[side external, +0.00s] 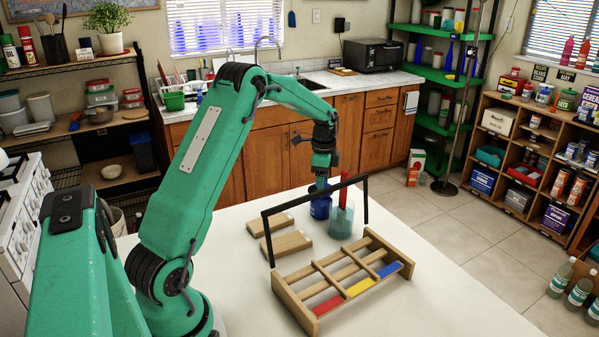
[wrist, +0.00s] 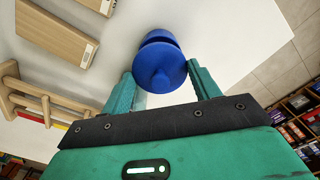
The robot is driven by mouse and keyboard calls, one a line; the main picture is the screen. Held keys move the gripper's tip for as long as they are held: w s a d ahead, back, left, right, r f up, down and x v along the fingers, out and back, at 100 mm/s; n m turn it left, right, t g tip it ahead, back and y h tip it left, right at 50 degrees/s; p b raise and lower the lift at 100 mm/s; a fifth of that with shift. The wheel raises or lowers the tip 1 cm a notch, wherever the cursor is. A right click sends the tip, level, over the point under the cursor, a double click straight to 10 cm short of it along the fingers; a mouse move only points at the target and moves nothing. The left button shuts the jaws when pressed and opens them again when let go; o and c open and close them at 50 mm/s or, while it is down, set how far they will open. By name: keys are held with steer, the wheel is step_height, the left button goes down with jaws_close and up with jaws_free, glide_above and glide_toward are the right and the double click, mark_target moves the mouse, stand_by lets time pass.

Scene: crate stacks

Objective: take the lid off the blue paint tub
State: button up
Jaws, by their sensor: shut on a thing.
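The blue paint tub (side external: 320,209) stands on the white table beyond the wooden rack, partly covered by my gripper from above. In the wrist view its round blue lid (wrist: 160,62) with a central knob shows between my fingers, and more blue of the tub (wrist: 158,36) shows behind it. My gripper (side external: 321,187) points down over the tub and is shut on the lid, with one finger at each side in the wrist view (wrist: 159,72). I cannot tell whether the lid is seated or apart from the tub.
A teal-tinted jar (side external: 341,222) holding a red-handled tool stands close right of the tub. A thin black frame (side external: 312,196) rises in front. Two wooden blocks (side external: 287,243) lie left. The wooden rack (side external: 352,288) with red, yellow and blue strips is nearest. The table's right side is clear.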

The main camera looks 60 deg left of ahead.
step_height(320, 180, up, 7)
steer(key=shift+f, duration=0.1)
stand_by(0.3)
stand_by(0.4)
steer(key=shift+w+d+f+m, duration=0.1)
steer(key=shift+w+d+f, duration=0.1)
steer(key=shift+f, duration=0.35)
steer(key=shift+w+d+f+m, duration=0.15)
steer(key=shift+w+f, duration=0.1)
steer(key=shift+f, duration=0.35)
steer(key=shift+w+d+f+m, duration=0.1)
steer(key=shift+w+d+f, duration=0.1)
steer(key=shift+f, duration=0.35)
steer(key=a+f, duration=0.2)
steer(key=a, duration=0.2)
steer(key=s+a+f, duration=0.1)
steer(key=a+f, duration=0.1)
steer(key=a, duration=0.2)
steer(key=a+f, duration=0.3)
steer(key=shift+s+a, duration=0.15)
steer(key=shift+a, duration=0.25)
steer(key=shift+f, duration=2)
steer(key=shift+f, duration=0.1)
